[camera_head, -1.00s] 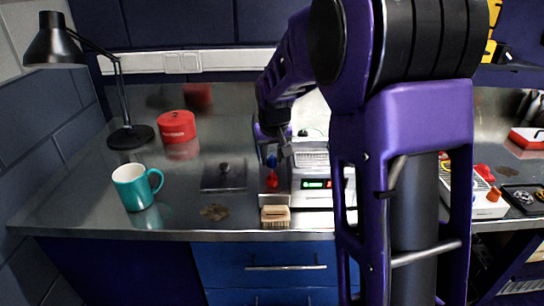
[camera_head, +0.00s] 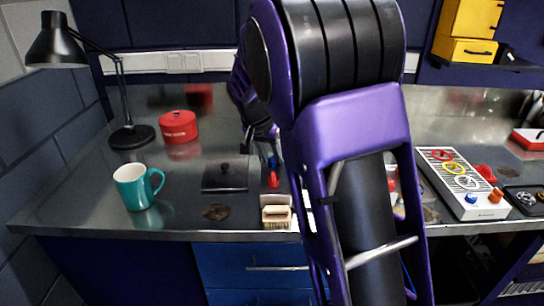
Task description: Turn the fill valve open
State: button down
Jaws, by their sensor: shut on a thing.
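A small blue handle (camera_head: 272,162) stands above a red handle (camera_head: 274,180) at the left side of a bench-top machine. I take the blue one to be the fill valve, but no label can be read. My gripper (camera_head: 268,148) is at the blue handle and appears shut on it; its fingertips are small and dark. How far the handle is turned cannot be made out. My arm hides most of the machine, including its display.
A white box with coloured rings (camera_head: 462,182) is on the right.

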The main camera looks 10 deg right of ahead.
jog(key=m+g+p, duration=0.1)
jog(key=m, duration=0.1)
jog(key=m+g+h, duration=0.1)
jog(key=m, duration=0.2)
jog(key=shift+w+a+r+p, duration=0.1)
jog(key=shift+w+a+p, duration=0.05)
jog(key=shift+p, duration=0.25)
jog(key=shift+w+m+g+p, duration=0.1)
jog(key=shift+m+g+p, duration=0.5)
jog(key=shift+m, duration=1.1)
jog(key=c, duration=0.8)
grip_release()
jog(key=shift+c, duration=0.2)
jog(key=p+v, duration=0.2)
jog(key=v, duration=1.5)
jog(key=shift+a, duration=0.3)
jog(key=shift+r, duration=0.1)
